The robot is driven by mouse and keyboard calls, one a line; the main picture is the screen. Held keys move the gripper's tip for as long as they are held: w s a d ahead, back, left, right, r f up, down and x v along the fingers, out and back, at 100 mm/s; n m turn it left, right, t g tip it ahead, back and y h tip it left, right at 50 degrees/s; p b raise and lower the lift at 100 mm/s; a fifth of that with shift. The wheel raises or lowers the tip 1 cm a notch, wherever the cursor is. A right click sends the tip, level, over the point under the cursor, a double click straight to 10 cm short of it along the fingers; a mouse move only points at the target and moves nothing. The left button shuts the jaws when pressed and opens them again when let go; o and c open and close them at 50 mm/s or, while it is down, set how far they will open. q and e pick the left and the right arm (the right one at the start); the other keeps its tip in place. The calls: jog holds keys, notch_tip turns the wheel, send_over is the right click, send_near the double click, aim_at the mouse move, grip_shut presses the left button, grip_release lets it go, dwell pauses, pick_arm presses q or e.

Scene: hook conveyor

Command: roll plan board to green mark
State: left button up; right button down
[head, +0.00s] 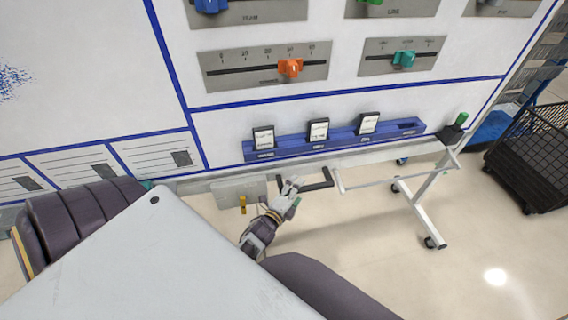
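The plan board (110,60) is a large white board with blue lines. It fills the upper left and middle of the head view and stands on a white frame with casters (431,242). A black handle (321,184) sticks out below its lower edge. A gripper, which I take for my left one (291,185), is at the left part of this handle. Contact and finger opening are too small to tell. My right gripper is not in view.
A blue rail (290,143) on the board holds three cards. Orange (290,68) and teal (404,59) sliders sit above it. A green knob (462,119) on a black box is at the right end. A black mesh cart (530,155) stands right. The floor between is clear.

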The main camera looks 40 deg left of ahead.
pick_arm(q)
jog(key=shift+s+r+p, duration=0.3)
jog(key=shift+s+r, duration=0.5)
jog(key=shift+r, duration=0.1)
jog(key=shift+c, duration=0.6)
jog(key=shift+s+d+r+t, duration=0.1)
jog(key=shift+s+r+t, duration=0.05)
jog(key=shift+s, duration=0.25)
jog(key=shift+s+d+r+t, duration=0.1)
jog(key=shift+s+t, duration=0.05)
jog(key=shift+s, duration=0.2)
jog(key=c, duration=0.4)
jog(key=shift+s+d+f+p, duration=0.15)
jog(key=shift+s+p, duration=0.1)
jog(key=shift+s, duration=0.7)
jog(key=shift+s+d+f+p, duration=0.1)
jog(key=shift+s+p, duration=0.2)
jog(key=shift+s, duration=0.6)
jog(key=shift+s+d+f+p, duration=0.15)
jog(key=shift+s+p, duration=0.1)
jog(key=shift+s, duration=0.7)
jog(key=shift+a, duration=0.15)
